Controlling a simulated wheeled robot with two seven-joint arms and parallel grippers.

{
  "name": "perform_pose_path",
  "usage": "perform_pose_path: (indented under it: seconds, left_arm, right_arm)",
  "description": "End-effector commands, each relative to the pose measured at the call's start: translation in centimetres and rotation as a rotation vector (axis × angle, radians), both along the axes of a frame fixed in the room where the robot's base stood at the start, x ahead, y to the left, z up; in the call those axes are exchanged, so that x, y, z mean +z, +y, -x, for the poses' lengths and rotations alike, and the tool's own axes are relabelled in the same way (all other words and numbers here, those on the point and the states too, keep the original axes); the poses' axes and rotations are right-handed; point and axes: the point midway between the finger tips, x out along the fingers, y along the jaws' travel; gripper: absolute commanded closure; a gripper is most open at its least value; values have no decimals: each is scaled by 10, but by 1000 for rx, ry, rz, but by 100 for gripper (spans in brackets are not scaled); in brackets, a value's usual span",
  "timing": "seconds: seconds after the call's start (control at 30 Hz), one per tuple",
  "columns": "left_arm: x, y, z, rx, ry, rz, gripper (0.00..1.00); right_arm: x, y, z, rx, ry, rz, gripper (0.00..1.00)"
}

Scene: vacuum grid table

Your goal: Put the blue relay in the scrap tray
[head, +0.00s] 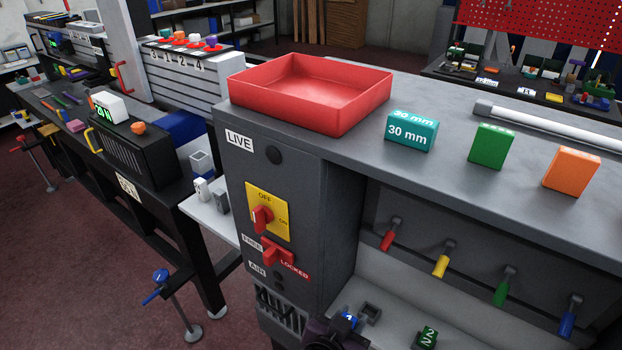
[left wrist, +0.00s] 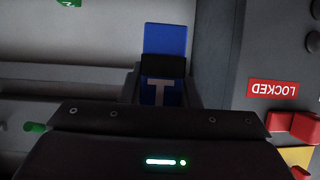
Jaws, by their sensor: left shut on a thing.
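The blue relay (head: 349,320) is at the bottom edge of the head view, low in the open bay of the grey cabinet. My left gripper (head: 343,328) is shut on it, and the dark wrist hides much of it. In the left wrist view the blue relay (left wrist: 165,40) stands out beyond the dark fingers of my left gripper (left wrist: 164,68), with a pale mark on its nearer part. A red open tray (head: 310,92), which looks empty, sits on the cabinet top. My right gripper is in neither view.
Colored handles hang above. The cabinet wall with its red LOCKED switch (head: 277,253) stands left. A teal 30 mm block (head: 411,133) is right of the tray.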

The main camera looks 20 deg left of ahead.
Motion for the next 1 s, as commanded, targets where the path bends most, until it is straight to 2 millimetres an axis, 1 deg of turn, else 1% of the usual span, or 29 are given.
perform_pose_path:
  seconds: [0.1,0.23,0.4,0.6,0.7,0.9,1.0]
  left_arm:
    - [18,20,-4,31,-1,1,94]
    - [40,46,-9,72,-1,0,94]
    - [74,86,-18,137,-2,-2,94]
    - [104,120,-26,192,-1,-2,94]
    - [115,133,-28,215,-1,-2,94]
    - [131,151,-32,244,-1,-1,94]
    - [130,151,-32,245,2,2,94]
  right_arm:
    - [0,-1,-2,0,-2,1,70]
    - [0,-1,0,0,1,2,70]
    - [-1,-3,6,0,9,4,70]
    - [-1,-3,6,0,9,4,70]
    - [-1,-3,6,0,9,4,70]
    - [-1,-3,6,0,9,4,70]
    - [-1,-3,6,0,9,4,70]
